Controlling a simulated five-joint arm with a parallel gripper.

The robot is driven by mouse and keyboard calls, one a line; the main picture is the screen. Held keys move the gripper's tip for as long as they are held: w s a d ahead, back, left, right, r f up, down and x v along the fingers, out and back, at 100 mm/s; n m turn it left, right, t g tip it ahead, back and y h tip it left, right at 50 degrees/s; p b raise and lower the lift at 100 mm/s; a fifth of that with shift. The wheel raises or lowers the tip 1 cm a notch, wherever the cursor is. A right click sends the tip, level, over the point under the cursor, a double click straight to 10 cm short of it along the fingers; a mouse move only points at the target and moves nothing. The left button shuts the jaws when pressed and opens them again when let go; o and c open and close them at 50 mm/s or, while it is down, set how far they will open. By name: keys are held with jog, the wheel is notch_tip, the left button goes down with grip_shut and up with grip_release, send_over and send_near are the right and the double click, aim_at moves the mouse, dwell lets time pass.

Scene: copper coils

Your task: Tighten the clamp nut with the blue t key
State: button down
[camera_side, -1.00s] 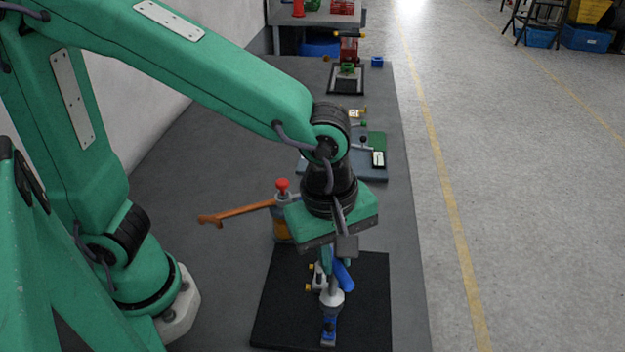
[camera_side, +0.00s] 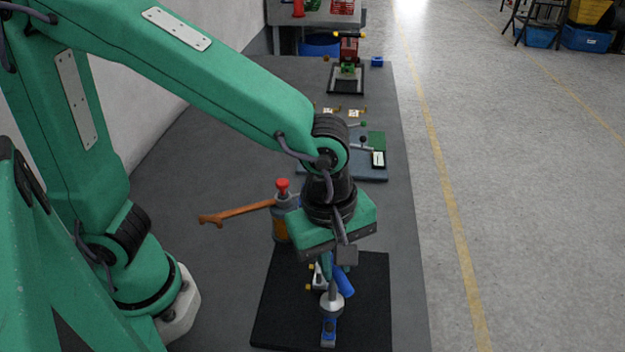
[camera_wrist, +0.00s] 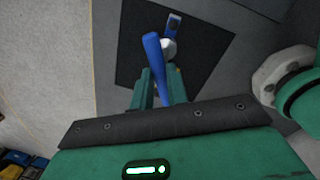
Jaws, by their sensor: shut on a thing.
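My gripper (camera_side: 331,266) points down over the black mat (camera_side: 372,300) and is shut on the blue t key (camera_side: 343,281). In the wrist view the key's blue bar (camera_wrist: 154,62) sticks out between the two green fingers (camera_wrist: 160,88). Just below the key is a clamp with a grey-white rounded top (camera_side: 331,302) and a blue base (camera_side: 328,330). In the wrist view the clamp's blue part (camera_wrist: 173,24) shows past the key. The nut and the key's lower end are hidden, so I cannot tell whether they touch.
An orange wrench (camera_side: 237,212) lies near a container with a red knob (camera_side: 282,186), left of my gripper. Behind stands a blue-grey board with a green block (camera_side: 376,142). Farther back is a red and green device (camera_side: 348,68). The mat's right part is clear.

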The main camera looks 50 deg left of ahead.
jog(key=shift+f, duration=0.55)
dwell(0.4)
jog(key=shift+m, duration=0.5)
jog(key=shift+m, duration=1.2)
jog(key=shift+w+m, duration=0.1)
jog(key=shift+m, duration=2.2)
jog(key=shift+d+m, duration=0.1)
jog(key=shift+m, duration=1.2)
